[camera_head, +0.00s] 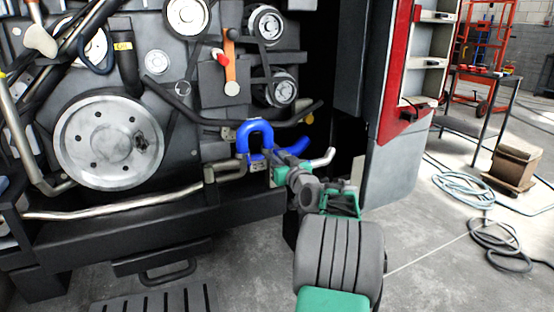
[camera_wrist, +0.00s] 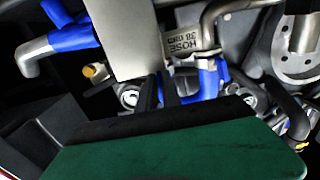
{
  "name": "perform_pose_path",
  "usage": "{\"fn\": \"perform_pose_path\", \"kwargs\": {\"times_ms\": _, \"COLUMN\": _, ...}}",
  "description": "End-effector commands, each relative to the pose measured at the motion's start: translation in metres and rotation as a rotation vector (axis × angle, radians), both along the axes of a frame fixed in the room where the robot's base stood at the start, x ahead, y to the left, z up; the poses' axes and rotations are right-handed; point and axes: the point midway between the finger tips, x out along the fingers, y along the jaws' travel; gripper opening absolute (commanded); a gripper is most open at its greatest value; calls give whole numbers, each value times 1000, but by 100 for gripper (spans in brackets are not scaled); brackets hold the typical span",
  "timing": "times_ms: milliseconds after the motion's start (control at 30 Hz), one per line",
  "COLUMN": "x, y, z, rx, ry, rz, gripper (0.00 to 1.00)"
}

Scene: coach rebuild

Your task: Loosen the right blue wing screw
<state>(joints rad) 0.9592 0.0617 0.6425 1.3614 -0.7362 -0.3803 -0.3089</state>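A blue U-shaped hose (camera_head: 256,128) stands at the lower right of the engine, with a second blue hose piece (camera_head: 297,146) on a metal pipe end to its right. My gripper (camera_head: 280,172) is just below these, close to the right hose end. In the wrist view two dark fingers (camera_wrist: 158,90) point up, close together, with a thin strip of blue between or behind them. I cannot tell whether they touch it. A blue hose end (camera_wrist: 208,80) is just right of the fingers. The right wing screw is not clearly distinguishable; my gripper and the hoses crowd that spot.
A pale plate (camera_wrist: 122,38) is close above the fingers, and a tag reading HOSE (camera_wrist: 186,44) hangs beside it. A long metal pipe (camera_head: 130,208) runs along the engine's bottom. A red-edged panel (camera_head: 397,70) stands right. Cables (camera_head: 465,188) lie on the floor.

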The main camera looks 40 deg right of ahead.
Motion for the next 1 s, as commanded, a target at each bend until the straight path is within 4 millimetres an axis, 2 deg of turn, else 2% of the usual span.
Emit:
{"fn": "perform_pose_path", "kwargs": {"times_ms": 33, "x": 0, "y": 0, "z": -1, "rx": 2, "ry": 2, "rz": 0, "gripper": 12}}
{"fn": "perform_pose_path", "kwargs": {"times_ms": 233, "x": 0, "y": 0, "z": -1, "rx": 1, "ry": 1, "rz": 0, "gripper": 28}}
{"fn": "perform_pose_path", "kwargs": {"times_ms": 533, "x": -4, "y": 1, "z": 1, "rx": 1, "ry": 1, "rz": -1, "gripper": 29}}
{"fn": "perform_pose_path", "kwargs": {"times_ms": 833, "x": -58, "y": 16, "z": 3, "rx": 1, "ry": 1, "rz": -4, "gripper": 29}}
{"fn": "perform_pose_path", "kwargs": {"times_ms": 1000, "x": -75, "y": 21, "z": 1, "rx": 1, "ry": 0, "rz": -1, "gripper": 29}}
